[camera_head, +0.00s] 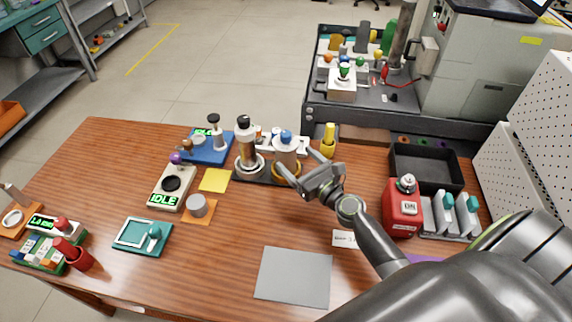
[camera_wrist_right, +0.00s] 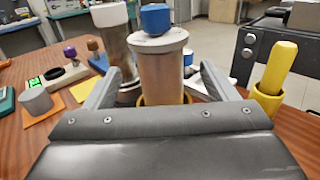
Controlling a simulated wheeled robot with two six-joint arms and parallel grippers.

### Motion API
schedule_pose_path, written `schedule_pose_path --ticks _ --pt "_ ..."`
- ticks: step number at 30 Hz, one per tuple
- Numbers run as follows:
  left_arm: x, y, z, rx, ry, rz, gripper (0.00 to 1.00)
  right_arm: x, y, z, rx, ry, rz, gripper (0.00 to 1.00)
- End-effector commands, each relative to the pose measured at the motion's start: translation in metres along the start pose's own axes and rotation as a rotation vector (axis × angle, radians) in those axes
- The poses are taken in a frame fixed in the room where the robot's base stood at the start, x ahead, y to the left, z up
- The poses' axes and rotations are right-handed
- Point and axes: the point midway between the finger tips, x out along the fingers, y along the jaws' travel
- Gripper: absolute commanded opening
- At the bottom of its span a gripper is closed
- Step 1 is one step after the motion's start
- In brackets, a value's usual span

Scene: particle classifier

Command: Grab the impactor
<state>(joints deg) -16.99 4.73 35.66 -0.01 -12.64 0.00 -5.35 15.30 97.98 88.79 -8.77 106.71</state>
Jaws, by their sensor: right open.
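A silver metal cylinder with a blue knob (camera_head: 286,146) stands upright in a yellow ring (camera_head: 287,174) on a dark base; it may be the impactor. It also shows in the right wrist view (camera_wrist_right: 162,75), straight ahead between the fingers. A second metal cylinder with a dark top (camera_head: 246,146) stands to its left in a pale ring; it also shows in the wrist view (camera_wrist_right: 118,55). My right gripper (camera_head: 301,166) is open and empty at the near side of the blue-knobbed cylinder, with a finger toward each side. Contact cannot be told. My left gripper is out of view.
A yellow tool in a cup (camera_head: 328,141) stands close on the right. A yellow pad (camera_head: 215,180) and an IDLE device (camera_head: 171,187) lie left. The front-centre table holds a flat grey mat (camera_head: 294,277).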

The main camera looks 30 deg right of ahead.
Motion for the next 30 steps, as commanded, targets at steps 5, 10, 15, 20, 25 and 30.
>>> schedule_pose_path --ticks 5,10,15,20,25,30 --pt "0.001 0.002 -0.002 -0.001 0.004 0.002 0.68 0.019 0.0 -0.002 0.0 -0.001 0.0 0.79" --pt "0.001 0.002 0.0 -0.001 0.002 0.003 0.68 0.028 0.0 -0.003 -0.001 0.0 0.0 0.79" --pt "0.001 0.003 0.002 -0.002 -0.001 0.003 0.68 0.05 0.0 -0.002 0.0 -0.002 0.001 0.79" --pt "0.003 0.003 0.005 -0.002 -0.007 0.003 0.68 0.069 0.0 -0.003 0.0 -0.001 0.0 0.79" --pt "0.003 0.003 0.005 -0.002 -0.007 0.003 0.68 0.075 0.0 -0.003 0.0 0.0 0.0 0.79" --pt "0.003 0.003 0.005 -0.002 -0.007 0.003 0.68 0.075 0.0 -0.003 0.0 0.0 0.0 0.78"
